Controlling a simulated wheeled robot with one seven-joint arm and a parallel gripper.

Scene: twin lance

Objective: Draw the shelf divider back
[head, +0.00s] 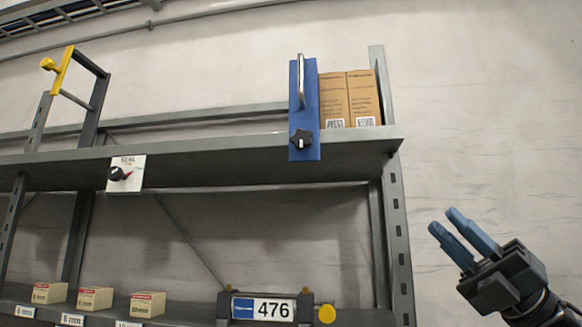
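The shelf divider (313,103) is an upright blue plate at the right part of the grey upper shelf (222,152). It has a silver bar handle (300,82) and a black star-shaped knob (301,139) low on its front. Brown cardboard boxes (350,100) stand right beside it, between it and the rack's end post. My gripper (452,236) is at the lower right, right of the rack and lower than the divider, clear of everything. Its two blue fingers are apart with nothing visible between them.
A white plate with a black dial (126,173) is on the shelf's front edge. A yellow bracket (61,70) rises at the left. The rack's right post (397,230) stands between my gripper and the shelves.

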